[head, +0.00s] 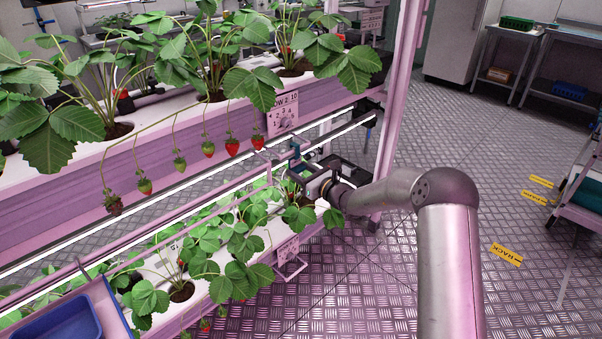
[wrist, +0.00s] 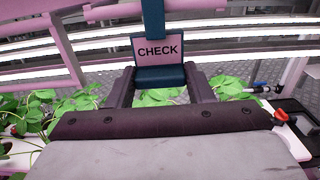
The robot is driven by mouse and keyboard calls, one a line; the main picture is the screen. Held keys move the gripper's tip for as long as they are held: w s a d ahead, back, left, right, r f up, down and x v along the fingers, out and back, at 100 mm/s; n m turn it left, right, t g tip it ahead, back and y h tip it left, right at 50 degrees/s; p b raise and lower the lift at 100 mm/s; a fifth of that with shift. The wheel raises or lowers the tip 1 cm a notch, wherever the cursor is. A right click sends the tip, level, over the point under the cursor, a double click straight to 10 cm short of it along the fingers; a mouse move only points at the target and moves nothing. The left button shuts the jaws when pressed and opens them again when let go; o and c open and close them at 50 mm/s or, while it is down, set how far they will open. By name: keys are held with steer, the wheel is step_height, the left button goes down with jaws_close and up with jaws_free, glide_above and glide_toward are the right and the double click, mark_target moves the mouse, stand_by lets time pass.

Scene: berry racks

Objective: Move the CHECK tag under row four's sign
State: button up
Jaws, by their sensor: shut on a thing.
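The CHECK tag (wrist: 158,49) is a pink plate with dark lettering in a teal frame, and a teal strip rises from its top. In the wrist view it stands upright and faces me. My gripper (wrist: 160,80) is shut on the tag's lower teal part. In the head view my gripper (head: 297,168) is beside the rack's end, between the upper and lower planters. A sign (head: 283,114) with a row label and several numbers hangs on the upper planter's end, above my gripper. A lower sign (head: 288,250) is on the lower planter, its text unreadable, with a wire frame (head: 290,269) below it.
Strawberry plants with hanging berries crowd the upper planter (head: 60,195) and lower planter (head: 215,285). A rack post (head: 397,100) stands just right of my gripper. Yellow labels, one reading HACK (head: 507,254), are at the right. The floor between is open.

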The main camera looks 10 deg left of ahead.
steer(key=shift+r, duration=0.45)
steer(key=shift+d, duration=0.1)
steer(key=v, duration=0.6)
steer(key=shift+s+d+p, duration=0.25)
steer(key=shift+s+p, duration=0.05)
steer(key=shift+p, duration=0.05)
stand_by(0.4)
stand_by(0.5)
steer(key=s+d+f+g, duration=0.1)
steer(key=s+d+f, duration=0.1)
steer(key=s+d, duration=1.6)
steer(key=shift+s+d+f+n+y, duration=0.25)
steer(key=shift+d+n+y, duration=0.15)
steer(key=shift+d, duration=0.15)
steer(key=shift+w+r, duration=0.1)
